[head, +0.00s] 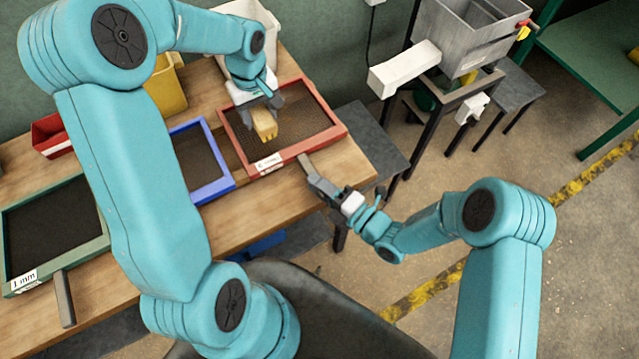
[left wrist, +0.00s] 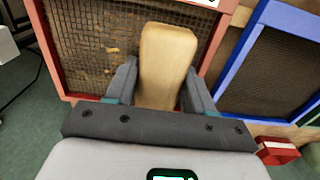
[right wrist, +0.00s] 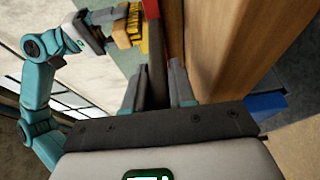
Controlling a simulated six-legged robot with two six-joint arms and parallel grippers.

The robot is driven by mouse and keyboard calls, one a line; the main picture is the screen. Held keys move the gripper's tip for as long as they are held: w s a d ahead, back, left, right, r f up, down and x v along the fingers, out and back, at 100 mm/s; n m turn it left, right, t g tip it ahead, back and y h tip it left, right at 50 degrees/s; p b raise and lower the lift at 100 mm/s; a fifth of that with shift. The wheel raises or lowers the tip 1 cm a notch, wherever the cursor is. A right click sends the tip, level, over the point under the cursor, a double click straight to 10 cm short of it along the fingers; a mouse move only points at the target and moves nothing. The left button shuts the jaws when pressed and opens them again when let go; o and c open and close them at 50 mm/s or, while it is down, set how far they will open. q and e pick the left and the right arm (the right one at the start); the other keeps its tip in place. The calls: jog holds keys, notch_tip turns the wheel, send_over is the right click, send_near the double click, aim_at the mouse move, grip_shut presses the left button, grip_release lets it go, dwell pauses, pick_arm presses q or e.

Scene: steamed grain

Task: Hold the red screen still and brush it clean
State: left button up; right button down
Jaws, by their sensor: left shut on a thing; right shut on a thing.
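The red screen (head: 337,133) lies on the wooden table at its right end, its label facing the front edge. Its dark mesh shows in the left wrist view (left wrist: 88,60) with tan bits caught in it. My left gripper (head: 262,103) is shut on the brush (head: 264,124), a wooden block with yellow bristles, over the mesh; the block also shows in the left wrist view (left wrist: 168,55). I cannot tell whether the bristles touch the mesh. My right gripper (head: 318,182) is shut on the red screen's grey handle (head: 305,162) at the front; it also shows in the right wrist view (right wrist: 157,72).
A blue screen (head: 228,183) lies left of the red one, and a green screen (head: 96,240) further left. A red bin (head: 50,137), a yellow bin (head: 166,88) and a white bin (head: 262,14) stand behind. A grey hopper (head: 455,42) stands right of the table.

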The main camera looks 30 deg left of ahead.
pick_arm(q)
jog(key=shift+s+a+f, duration=0.1)
jog(key=shift+s+f, duration=0.15)
jog(key=shift+s, duration=0.8)
jog(key=shift+s+a+f, duration=0.1)
jog(key=shift+s+f, duration=0.1)
jog(key=shift+s, duration=0.85)
jog(key=shift+f, duration=0.15)
jog(key=shift+f, duration=0.55)
jog(key=shift+f, duration=0.8)
jog(key=shift+w+d, duration=0.1)
jog(key=shift+w, duration=0.05)
